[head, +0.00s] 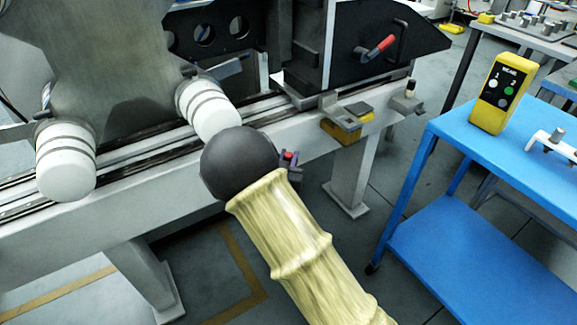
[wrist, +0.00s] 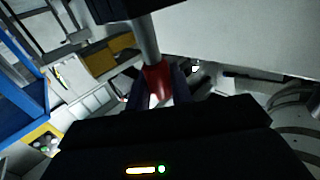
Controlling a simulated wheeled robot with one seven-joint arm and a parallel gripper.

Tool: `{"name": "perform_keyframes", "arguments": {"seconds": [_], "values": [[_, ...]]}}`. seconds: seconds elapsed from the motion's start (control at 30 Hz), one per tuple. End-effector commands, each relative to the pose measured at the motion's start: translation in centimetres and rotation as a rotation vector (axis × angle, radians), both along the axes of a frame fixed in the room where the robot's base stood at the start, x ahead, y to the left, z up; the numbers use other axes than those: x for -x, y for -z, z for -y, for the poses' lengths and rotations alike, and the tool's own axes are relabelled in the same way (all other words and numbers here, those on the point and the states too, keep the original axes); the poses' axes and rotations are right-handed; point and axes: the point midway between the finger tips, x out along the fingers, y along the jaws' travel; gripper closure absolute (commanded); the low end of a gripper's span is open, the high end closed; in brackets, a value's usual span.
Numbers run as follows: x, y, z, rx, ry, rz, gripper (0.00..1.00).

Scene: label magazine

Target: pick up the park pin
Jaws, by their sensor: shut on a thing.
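The park pin (wrist: 148,40) shows in the wrist view as a grey shaft with a red end. My gripper (wrist: 158,88) is shut on the red end, with a dark finger on each side. The shaft's far end runs up to a dark block, and I cannot tell whether it sits in it. In the head view a small red part of the pin (head: 288,155) shows between my fingers beside the pale rail beam. My black wrist and yellow-sleeved arm hide most of my gripper there.
The rail beam (head: 240,153) runs behind my gripper. A black machine with a red-handled lever (head: 380,48) stands on it, and white rollers (head: 65,165) are at left. A blue cart (head: 480,145) at right carries a yellow button box (head: 497,95).

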Motion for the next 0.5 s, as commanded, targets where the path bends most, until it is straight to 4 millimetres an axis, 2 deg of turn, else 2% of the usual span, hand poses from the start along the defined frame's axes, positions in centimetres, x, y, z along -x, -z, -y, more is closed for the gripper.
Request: {"name": "perform_keyframes", "arguments": {"seconds": [0.17, 0.27, 0.5], "values": [[0.0, -0.2, 0.0, -0.001, 0.0, 0.0, 1.0], [0.0, -1.0, 0.0, -0.002, 0.0, 0.0, 1.0], [0.0, -5.3, 0.0, -0.004, 0.0, 0.003, 1.0]]}}
